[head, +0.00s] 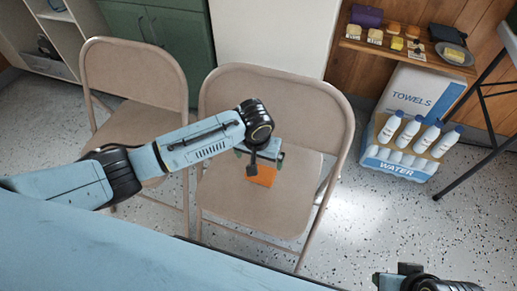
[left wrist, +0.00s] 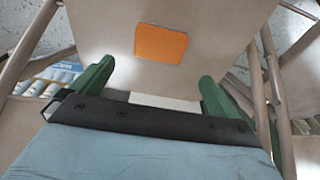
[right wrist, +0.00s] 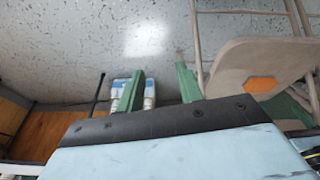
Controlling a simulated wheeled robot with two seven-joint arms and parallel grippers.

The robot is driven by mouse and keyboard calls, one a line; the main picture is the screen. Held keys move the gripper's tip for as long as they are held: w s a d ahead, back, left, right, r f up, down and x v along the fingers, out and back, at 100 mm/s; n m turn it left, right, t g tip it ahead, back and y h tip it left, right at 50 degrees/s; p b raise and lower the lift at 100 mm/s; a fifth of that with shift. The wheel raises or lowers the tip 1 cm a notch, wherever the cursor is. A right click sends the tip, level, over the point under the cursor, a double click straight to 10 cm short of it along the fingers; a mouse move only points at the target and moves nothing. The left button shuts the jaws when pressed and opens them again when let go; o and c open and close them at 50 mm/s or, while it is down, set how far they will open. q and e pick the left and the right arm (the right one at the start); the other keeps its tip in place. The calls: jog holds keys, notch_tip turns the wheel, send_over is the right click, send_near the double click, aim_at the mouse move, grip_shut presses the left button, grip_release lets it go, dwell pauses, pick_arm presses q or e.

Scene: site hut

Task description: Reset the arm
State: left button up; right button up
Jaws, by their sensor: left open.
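My left arm reaches in from the left in the head view, over the right folding chair (head: 230,195). Its gripper (head: 265,160) is above the chair seat, close to a flat orange square (head: 262,176) lying there. In the left wrist view the green fingers of my left gripper (left wrist: 153,85) are wide apart with nothing between them, and the orange square (left wrist: 161,44) is beyond them. My right gripper (right wrist: 160,84) shows in the right wrist view with its fingers apart and empty, over the floor. In the head view only a dark part of my right arm shows at the bottom right.
A second folding chair (head: 135,75) stands to the left. A green cabinet (head: 165,35) is behind. A water bottle pack (head: 395,160) and a towels box (head: 420,95) stand at right, below a wooden shelf (head: 385,48) with small items. Speckled floor (head: 370,225) is clear between.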

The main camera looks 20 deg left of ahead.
pick_arm(q)
jog(key=shift+s+r+p, duration=0.15)
jog(key=shift+r+p, duration=0.25)
jog(key=shift+r, duration=0.75)
pick_arm(e)
jog(key=shift+d+x, duration=0.2)
jog(key=shift+x, duration=0.65)
jog(key=shift+d+x, duration=0.2)
jog(key=shift+x, duration=0.65)
